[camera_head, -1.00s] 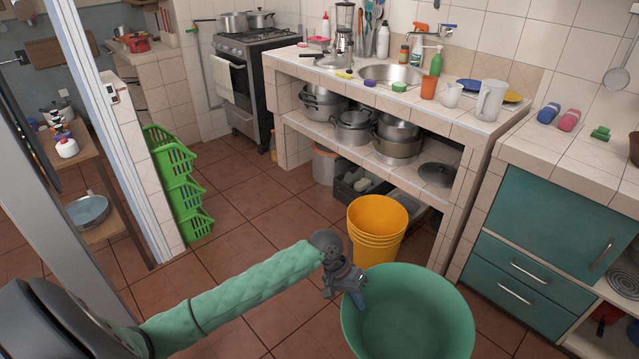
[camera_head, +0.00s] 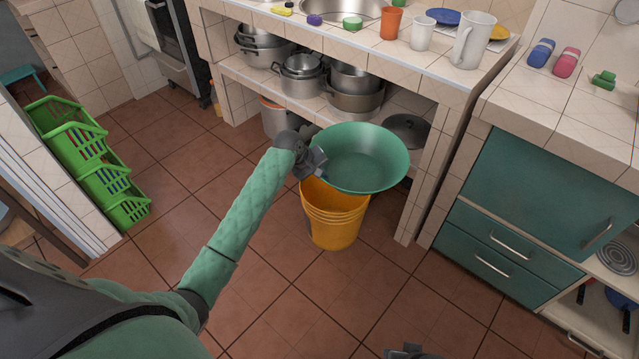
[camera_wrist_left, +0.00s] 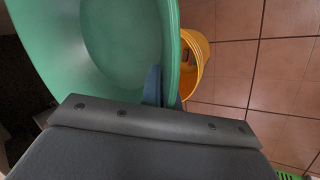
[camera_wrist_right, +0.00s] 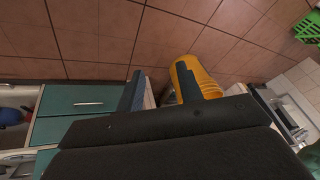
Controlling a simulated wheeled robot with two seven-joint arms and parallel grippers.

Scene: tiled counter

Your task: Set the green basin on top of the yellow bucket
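The green basin (camera_head: 362,160) is held by its left rim in my left gripper (camera_head: 318,164). It is tilted a little and overlaps the top of the yellow bucket (camera_head: 335,222) in the head view; I cannot tell whether they touch. The bucket stands upright on the floor and looks like several nested ones. In the left wrist view the fingers (camera_wrist_left: 163,88) close on the basin's rim, and the bucket (camera_wrist_left: 196,55) shows beyond it. My right gripper (camera_wrist_right: 158,88) is open and empty in the right wrist view, with the bucket (camera_wrist_right: 196,78) beyond its fingers.
The tiled counter (camera_head: 430,75) stands behind the bucket, with metal pots (camera_head: 355,88) on its shelf. A teal cabinet (camera_head: 535,205) is at right. Green crates (camera_head: 85,160) stand at left. The floor in front of the bucket is clear.

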